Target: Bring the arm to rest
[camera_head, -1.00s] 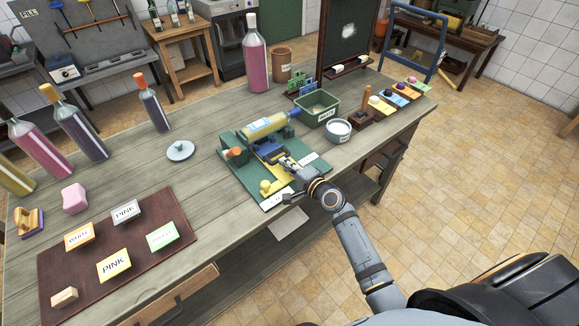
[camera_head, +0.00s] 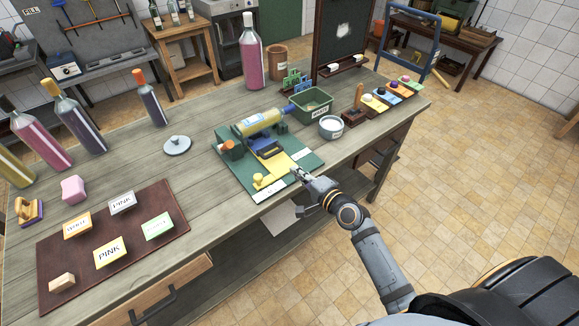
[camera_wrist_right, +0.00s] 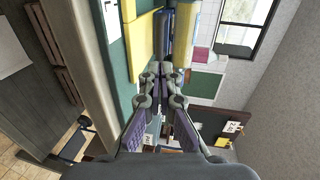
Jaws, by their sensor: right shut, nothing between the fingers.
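My right gripper (camera_head: 296,173) is shut and empty over the near right edge of the green mat (camera_head: 222,168) on the workbench. It also shows in the right wrist view (camera_wrist_right: 158,72), its fingers together and pointing at the yellow and blue pieces. A bottle with yellow contents (camera_head: 259,122) lies on its side on the mat, its blue neck toward the right. A dark blue block (camera_head: 266,149) and a yellow plate (camera_head: 283,163) lie in front of it, apart from the gripper. My left gripper does not show.
A green bin (camera_head: 318,108) and a white bowl (camera_head: 331,128) stand right of the mat. A brown mat (camera_head: 55,245) with label cards lies at left. Several bottles, one a tall pink bottle (camera_head: 251,60), stand along the bench. Open floor (camera_head: 480,170) lies at right.

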